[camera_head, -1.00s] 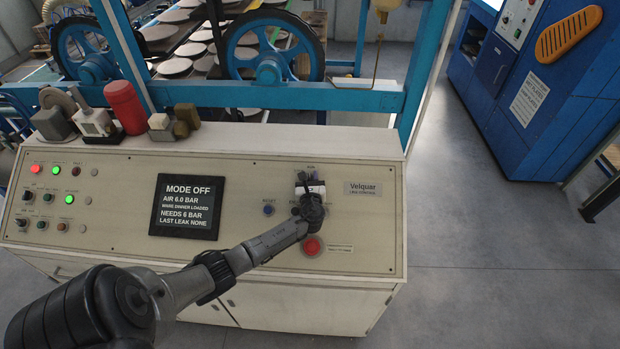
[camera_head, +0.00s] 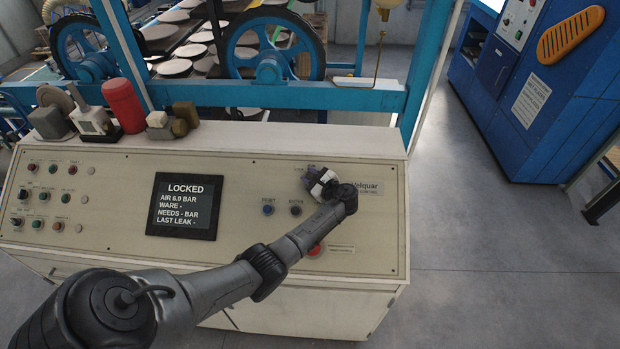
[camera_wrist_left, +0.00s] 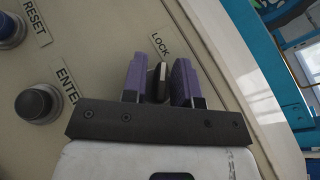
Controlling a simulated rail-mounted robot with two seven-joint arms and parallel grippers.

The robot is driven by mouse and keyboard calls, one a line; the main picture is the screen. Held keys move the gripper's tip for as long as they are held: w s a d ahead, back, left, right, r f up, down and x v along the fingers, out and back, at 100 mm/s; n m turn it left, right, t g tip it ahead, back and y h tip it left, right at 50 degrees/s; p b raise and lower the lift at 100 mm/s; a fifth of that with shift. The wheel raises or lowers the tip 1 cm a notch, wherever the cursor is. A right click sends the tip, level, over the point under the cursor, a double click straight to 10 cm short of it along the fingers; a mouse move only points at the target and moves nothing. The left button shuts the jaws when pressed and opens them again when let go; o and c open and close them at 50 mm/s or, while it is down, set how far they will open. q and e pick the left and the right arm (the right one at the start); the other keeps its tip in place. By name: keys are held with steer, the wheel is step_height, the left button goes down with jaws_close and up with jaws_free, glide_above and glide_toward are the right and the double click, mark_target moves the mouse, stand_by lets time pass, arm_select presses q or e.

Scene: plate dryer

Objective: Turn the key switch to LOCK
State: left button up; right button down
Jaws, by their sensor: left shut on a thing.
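The key switch (camera_wrist_left: 158,80) shows in the left wrist view as a dark upright key between the two purple fingers, with a LOCK label (camera_wrist_left: 160,45) just beyond it. My left gripper (camera_head: 312,175) is shut on the key at the upper right of the sloped panel (camera_head: 240,180). It also shows in the left wrist view (camera_wrist_left: 159,82). In the head view the gripper and wrist hide most of the switch. The panel screen (camera_head: 183,206) reads LOCKED. My right gripper is not in view.
A blue RESET button (camera_head: 268,210) and a dark ENTER button (camera_head: 295,208) sit left of the switch. A red button (camera_head: 315,249) is partly behind my arm. A red cylinder (camera_head: 124,105) and several small objects stand on the console's top ledge.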

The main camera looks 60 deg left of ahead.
arm_select(q)
steer(key=shift+n+g+h, duration=0.5)
steer(key=shift+n+g, duration=0.2)
steer(key=shift+n, duration=0.2)
steer(key=o, duration=0.6)
steer(key=b+v, duration=0.1)
steer(key=v, duration=1.3)
